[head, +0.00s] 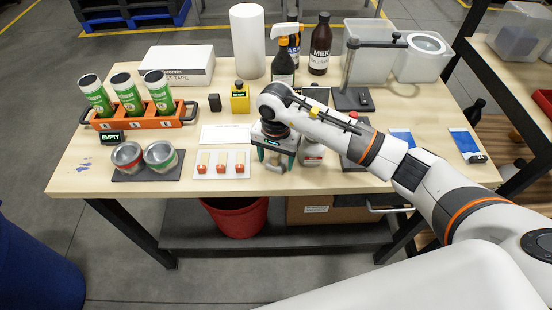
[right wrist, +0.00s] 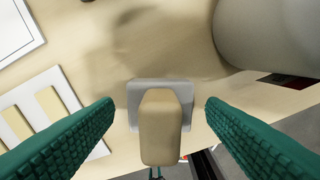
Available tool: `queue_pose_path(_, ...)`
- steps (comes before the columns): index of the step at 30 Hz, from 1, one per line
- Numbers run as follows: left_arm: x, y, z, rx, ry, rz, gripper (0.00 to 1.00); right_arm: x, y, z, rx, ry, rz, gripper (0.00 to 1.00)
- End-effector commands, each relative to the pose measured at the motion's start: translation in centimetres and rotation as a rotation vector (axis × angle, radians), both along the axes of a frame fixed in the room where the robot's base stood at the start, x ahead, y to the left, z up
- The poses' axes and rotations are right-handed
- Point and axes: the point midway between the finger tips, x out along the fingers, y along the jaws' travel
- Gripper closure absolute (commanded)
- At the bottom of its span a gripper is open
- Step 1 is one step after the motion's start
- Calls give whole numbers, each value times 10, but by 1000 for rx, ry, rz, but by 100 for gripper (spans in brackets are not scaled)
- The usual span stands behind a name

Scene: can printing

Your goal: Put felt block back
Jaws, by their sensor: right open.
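The felt block (head: 277,166) seems to be the tan grip on a grey base at the table's front edge, right of a white card with wooden sticks. In the right wrist view the tan grip and grey base (right wrist: 160,128) lie between my right gripper's teal fingers, with a gap on both sides. My right gripper (head: 275,154) is open above it and partly hides it in the head view. I cannot tell its exact height. My left gripper is not in view.
The white card (head: 221,174) lies close on the left and a grey can (head: 311,152) stands close on the right. A dark mat (head: 150,174) holds two open cans. An orange rack (head: 142,122) holds several green cans. Bottles and a tape box (head: 178,64) stand behind.

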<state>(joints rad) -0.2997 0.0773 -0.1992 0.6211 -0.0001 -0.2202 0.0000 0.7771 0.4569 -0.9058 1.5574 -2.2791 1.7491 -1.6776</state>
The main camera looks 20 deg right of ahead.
Motion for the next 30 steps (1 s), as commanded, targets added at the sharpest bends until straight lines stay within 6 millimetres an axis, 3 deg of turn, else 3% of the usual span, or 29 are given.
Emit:
queue_pose_path(9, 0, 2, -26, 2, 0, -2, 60, 1, -1, 65, -1, -8, 1, 35)
queue_pose_path(15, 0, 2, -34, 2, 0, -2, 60, 1, 0, 98, 0, -5, 0, 35)
queue_pose_path(21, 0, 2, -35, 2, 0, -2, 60, 0, 0, 110, -1, -2, 0, 35)
queue_pose_path(30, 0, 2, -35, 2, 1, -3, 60, 0, 1, 110, 6, 0, 0, 35)
